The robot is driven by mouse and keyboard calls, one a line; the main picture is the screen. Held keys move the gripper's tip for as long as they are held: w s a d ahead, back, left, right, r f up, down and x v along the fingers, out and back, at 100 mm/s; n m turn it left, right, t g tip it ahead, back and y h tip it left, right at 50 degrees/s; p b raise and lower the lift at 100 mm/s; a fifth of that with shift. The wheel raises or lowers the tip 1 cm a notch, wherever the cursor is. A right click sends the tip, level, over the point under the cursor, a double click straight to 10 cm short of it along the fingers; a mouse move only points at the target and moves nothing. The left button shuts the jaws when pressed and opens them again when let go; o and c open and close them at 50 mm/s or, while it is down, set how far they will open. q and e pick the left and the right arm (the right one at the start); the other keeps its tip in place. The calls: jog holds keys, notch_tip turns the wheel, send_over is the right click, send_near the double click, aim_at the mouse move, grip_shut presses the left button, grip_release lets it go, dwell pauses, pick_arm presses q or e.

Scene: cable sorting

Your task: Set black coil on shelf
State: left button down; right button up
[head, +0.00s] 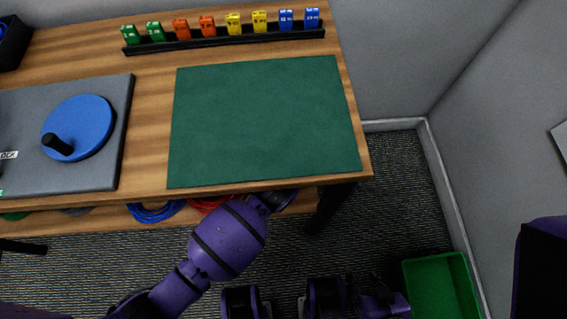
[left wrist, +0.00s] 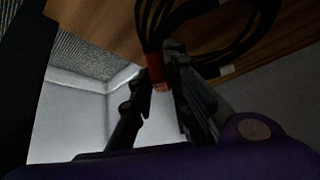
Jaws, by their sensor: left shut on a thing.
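The black coil (left wrist: 240,28) shows at the top of the left wrist view, in front of a wooden board (left wrist: 95,22). An orange-red band (left wrist: 154,67) wraps its strands. My left gripper (left wrist: 160,82) is shut on the coil at this band. I cannot tell whether the coil touches the wood. In the head view my left arm reaches under the front table edge, so its gripper and the coil are hidden there. The wooden shelf (head: 110,217) shows below the tabletop. My right gripper (head: 362,290) is at the bottom of the head view, low and dark; its jaws are unclear.
On the shelf lie a blue coil (head: 157,212) and a red coil (head: 210,203). The tabletop holds a green mat (head: 265,120), a grey board with a blue disc (head: 78,128) and a rack of coloured tags (head: 225,38). A green bin (head: 440,290) stands at lower right.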

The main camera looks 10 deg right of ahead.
pick_arm(q)
jog(key=shift+w+f+b, duration=0.15)
jog(key=shift+f+b, duration=0.5)
jog(key=shift+f, duration=1.15)
jog(key=shift+r, duration=0.1)
jog(key=c, duration=1.7)
grip_release()
jog(key=shift+o, duration=0.2)
